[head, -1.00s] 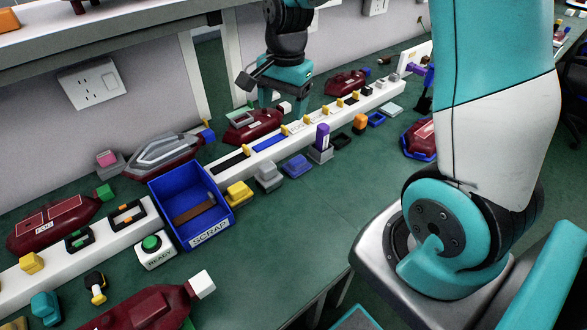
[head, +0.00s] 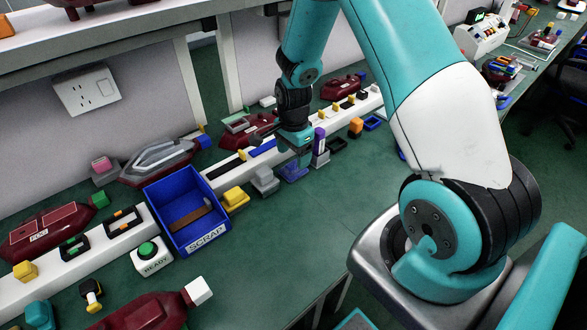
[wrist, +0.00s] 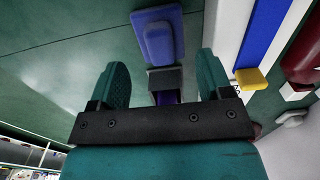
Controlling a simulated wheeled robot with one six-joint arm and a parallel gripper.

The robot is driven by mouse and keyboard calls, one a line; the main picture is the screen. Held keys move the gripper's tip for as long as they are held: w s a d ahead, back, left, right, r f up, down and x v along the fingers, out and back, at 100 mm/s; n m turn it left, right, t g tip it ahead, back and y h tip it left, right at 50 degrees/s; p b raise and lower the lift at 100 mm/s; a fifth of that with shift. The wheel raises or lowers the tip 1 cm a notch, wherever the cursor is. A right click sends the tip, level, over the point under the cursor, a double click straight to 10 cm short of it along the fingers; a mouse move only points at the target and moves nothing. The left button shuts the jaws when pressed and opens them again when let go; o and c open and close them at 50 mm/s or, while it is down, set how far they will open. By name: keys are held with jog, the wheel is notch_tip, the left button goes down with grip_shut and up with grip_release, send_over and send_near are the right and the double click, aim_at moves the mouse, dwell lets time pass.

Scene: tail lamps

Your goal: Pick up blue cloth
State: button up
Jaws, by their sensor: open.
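The blue cloth, a small folded blue pad (head: 293,172), lies on the green bench in front of the white rail, partly covered by my gripper in the head view. My gripper (head: 303,155) is just above and beside it, pointing down. In the wrist view the blue cloth (wrist: 160,36) lies beyond the fingertips, roughly in line with the gap. My gripper (wrist: 163,70) is open, with nothing held between the fingers. A grey holder (wrist: 165,79) with a purple item shows in the gap between the fingers; I cannot tell how far below it is.
The purple item in its holder (head: 320,147) stands close to my gripper's right. A grey pad (head: 265,181) and a yellow pad (head: 236,198) lie to the left, then the blue SCRAP bin (head: 163,192). The white rail (head: 228,177) runs behind. The bench in front is clear.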

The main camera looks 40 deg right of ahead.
aim_at(292, 164)
jog(key=f, duration=0.4)
jog(key=shift+a+f+p, duration=0.25)
jog(key=shift+f+p, duration=0.05)
jog(key=shift+f, duration=0.1)
jog(key=c, duration=0.7)
jog(key=shift+r, duration=0.15)
notch_tip(292, 164, up, 20)
jog(key=shift+f, duration=0.1)
jog(key=shift+o, duration=0.4)
jog(key=shift+f, duration=0.1)
